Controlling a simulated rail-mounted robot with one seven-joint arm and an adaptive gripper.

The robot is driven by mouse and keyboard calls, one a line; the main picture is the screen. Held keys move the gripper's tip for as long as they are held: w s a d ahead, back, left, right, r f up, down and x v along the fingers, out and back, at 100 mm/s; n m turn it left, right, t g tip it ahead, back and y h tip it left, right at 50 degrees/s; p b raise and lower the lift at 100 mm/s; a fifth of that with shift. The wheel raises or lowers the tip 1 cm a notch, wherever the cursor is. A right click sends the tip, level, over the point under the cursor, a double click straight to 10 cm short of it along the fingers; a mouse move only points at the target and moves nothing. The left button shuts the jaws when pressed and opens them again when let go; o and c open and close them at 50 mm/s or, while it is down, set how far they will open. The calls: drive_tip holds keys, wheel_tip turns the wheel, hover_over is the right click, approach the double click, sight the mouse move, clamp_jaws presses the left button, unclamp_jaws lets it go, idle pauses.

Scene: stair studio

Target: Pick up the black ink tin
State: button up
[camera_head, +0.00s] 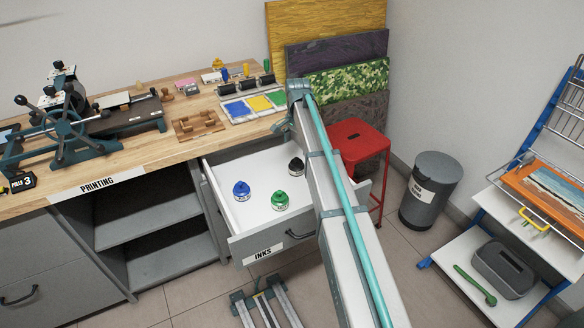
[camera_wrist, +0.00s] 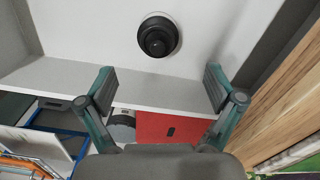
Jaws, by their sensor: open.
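The black ink tin (camera_head: 296,165) stands in the open drawer (camera_head: 240,236) labelled INKS, near its back right part. A blue tin (camera_head: 241,190) and a green tin (camera_head: 280,200) stand in the same drawer, to its left and front. In the wrist view the black ink tin (camera_wrist: 158,36) sits on the white drawer floor, at the top middle. My gripper (camera_wrist: 159,84) is open and empty, with its fingers spread wide. The tin lies beyond the fingertips, not between them.
The drawer's wall (camera_wrist: 160,94) crosses the wrist view near the fingers. The wooden worktop (camera_head: 130,155) carries a press and ink trays above the drawer. A red stool (camera_head: 358,140) and a grey bin (camera_head: 430,190) stand to the right.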

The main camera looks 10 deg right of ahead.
sight(297, 158)
drive_tip(key=f, duration=0.4)
drive_tip(key=shift+s+f, duration=0.2)
drive_tip(key=shift+f+p, duration=0.7)
drive_tip(key=shift+f, duration=2.15)
drive_tip(key=shift+c, duration=0.3)
drive_tip(key=c, duration=1.5)
drive_tip(key=shift+r, duration=0.1)
